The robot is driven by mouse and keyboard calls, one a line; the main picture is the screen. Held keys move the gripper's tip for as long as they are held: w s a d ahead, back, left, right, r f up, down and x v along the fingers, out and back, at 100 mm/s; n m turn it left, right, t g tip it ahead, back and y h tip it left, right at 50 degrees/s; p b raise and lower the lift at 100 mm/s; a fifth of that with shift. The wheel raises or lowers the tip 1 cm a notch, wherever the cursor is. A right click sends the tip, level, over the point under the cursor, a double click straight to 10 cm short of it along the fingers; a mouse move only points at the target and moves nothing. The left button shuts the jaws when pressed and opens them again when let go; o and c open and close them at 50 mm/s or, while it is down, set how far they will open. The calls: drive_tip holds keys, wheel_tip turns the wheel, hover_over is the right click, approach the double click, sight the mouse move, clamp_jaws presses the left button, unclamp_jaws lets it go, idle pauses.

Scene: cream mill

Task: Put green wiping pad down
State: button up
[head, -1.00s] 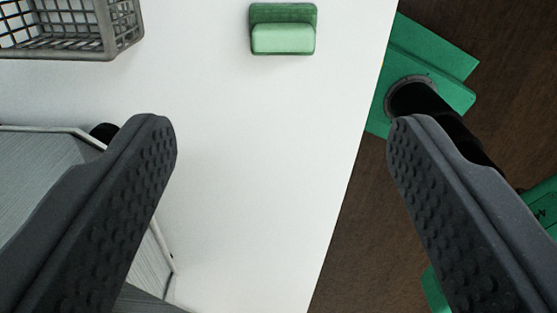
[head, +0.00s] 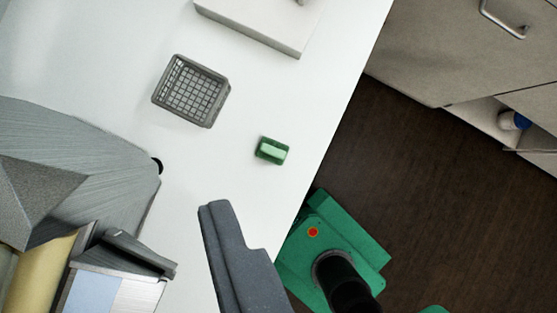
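The green wiping pad (head: 272,151) lies on the white counter near its right edge. It is a small block with a lighter green top, and nothing touches it. My gripper (head: 214,206) shows at the lower middle as one dark finger shape, its tip below and left of the pad in the picture. Clear counter shows between them. Whether a second finger is hidden behind it or out of the picture, I cannot tell. Nothing held is visible.
A grey wire basket (head: 191,91) stands up-left of the pad. A white slab (head: 255,24) lies at the top. A grey metal machine (head: 70,160) fills the left. The counter (head: 320,100) ends at the right above dark floor. Cabinets (head: 440,50) stand upper right.

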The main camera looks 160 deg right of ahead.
drive_tip(key=s+a+r+n+t, duration=0.2)
drive_tip(key=s+a+r+t, duration=0.1)
drive_tip(key=r, duration=0.6)
drive_tip(key=s+a+r+n+t, duration=0.3)
drive_tip(key=s+r, duration=0.2)
drive_tip(key=r, duration=0.5)
drive_tip(key=s+a+r+n+t, duration=0.2)
drive_tip(key=s+r, duration=0.3)
drive_tip(key=r, duration=0.5)
drive_tip(key=shift+a+n+t+y, duration=0.4)
drive_tip(key=shift+a+t, duration=0.1)
drive_tip(key=shift+a, duration=0.15)
drive_tip(key=shift+s+f, duration=0.1)
